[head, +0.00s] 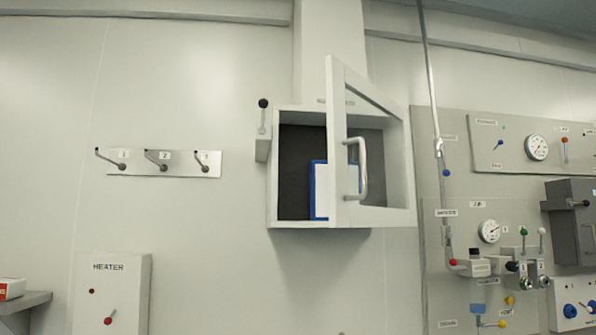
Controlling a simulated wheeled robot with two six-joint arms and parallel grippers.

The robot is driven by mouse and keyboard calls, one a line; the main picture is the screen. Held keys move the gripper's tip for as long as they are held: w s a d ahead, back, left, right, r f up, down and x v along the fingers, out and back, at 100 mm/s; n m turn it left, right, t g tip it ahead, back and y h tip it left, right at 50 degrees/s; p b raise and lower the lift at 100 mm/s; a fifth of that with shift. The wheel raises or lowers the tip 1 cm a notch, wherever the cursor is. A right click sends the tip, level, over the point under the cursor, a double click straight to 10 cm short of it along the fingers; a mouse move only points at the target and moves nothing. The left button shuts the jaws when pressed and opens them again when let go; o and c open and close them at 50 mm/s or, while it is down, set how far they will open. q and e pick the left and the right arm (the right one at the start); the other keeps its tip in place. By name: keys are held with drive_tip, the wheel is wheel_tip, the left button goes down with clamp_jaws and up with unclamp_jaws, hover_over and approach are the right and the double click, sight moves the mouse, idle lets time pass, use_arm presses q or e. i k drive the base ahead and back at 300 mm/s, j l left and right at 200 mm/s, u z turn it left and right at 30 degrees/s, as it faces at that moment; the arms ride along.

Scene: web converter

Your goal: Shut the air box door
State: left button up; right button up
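The air box (272,190) is a pale wall-mounted box with a dark interior, below a wide white duct. Its door (337,120) is a pale frame with a window, and it stands open, swung out toward me on the right side. A D-shaped handle (363,168) is on the door. A blue-edged white card or clipboard (320,190) shows inside the box, partly hidden by the door frame. A lever with a black knob (263,104) is at the box's left side. Neither of my grippers shows in the head view.
A plate with numbered hooks (190,170) is on the wall to the left. A heater box (112,290) is at lower left, beside a grey shelf (28,303). A panel with gauges (490,231), valves and pipes fills the right. The wall below the air box is clear.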

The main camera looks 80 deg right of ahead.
sight(339, 76)
drive_tip(key=z, duration=3.25)
